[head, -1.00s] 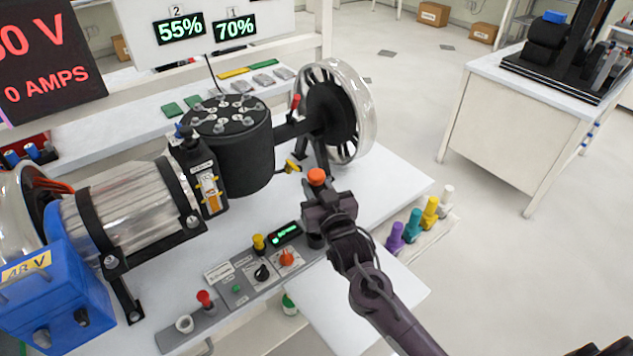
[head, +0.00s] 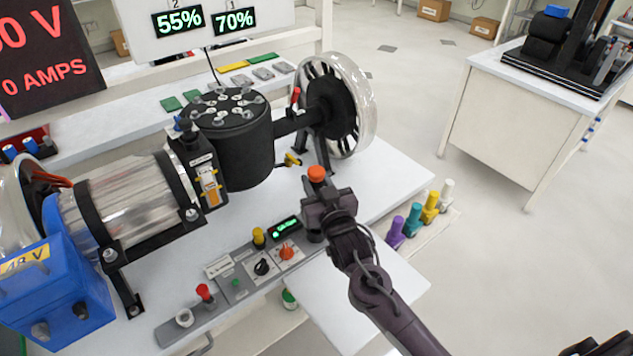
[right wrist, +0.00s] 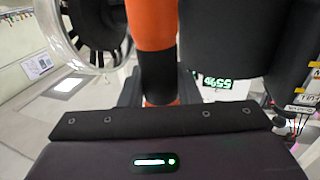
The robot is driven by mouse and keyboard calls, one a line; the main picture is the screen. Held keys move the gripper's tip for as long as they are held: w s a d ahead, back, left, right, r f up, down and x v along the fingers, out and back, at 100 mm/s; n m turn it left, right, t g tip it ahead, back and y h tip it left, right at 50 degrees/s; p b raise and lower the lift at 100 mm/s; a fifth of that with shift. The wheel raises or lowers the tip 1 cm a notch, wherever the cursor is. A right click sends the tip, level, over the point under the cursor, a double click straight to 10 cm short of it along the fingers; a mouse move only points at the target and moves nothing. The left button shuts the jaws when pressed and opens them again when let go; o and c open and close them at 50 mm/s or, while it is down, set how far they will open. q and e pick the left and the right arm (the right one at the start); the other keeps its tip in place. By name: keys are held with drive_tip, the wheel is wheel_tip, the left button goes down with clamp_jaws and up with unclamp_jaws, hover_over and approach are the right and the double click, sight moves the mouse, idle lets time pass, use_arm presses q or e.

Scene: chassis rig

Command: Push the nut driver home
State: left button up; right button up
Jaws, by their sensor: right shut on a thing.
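The nut driver (head: 316,174) shows in the head view as an orange cap above my right gripper. My right gripper (head: 318,207) is shut on it, at the right end of the grey control panel. In the right wrist view the driver's thick orange and black handle (right wrist: 152,25) rises between the jaws, with a bit of orange below the black band. The driver's lower end is hidden behind the gripper, so I cannot tell how deep it sits.
The control panel (head: 238,290) has knobs and a small green display. A dark cylindrical hub (head: 240,150) and a clear-rimmed wheel (head: 362,95) stand behind the gripper. Purple, teal, yellow and white handles (head: 413,219) stand in a rack to the right. Open floor lies beyond.

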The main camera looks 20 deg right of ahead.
drive_tip(key=shift+f+b, duration=1.4)
drive_tip(key=shift+f, duration=0.85)
idle(1.2)
drive_tip(key=o, duration=1.1)
drive_tip(key=shift+c, duration=0.2)
drive_tip(key=shift+f, duration=0.15)
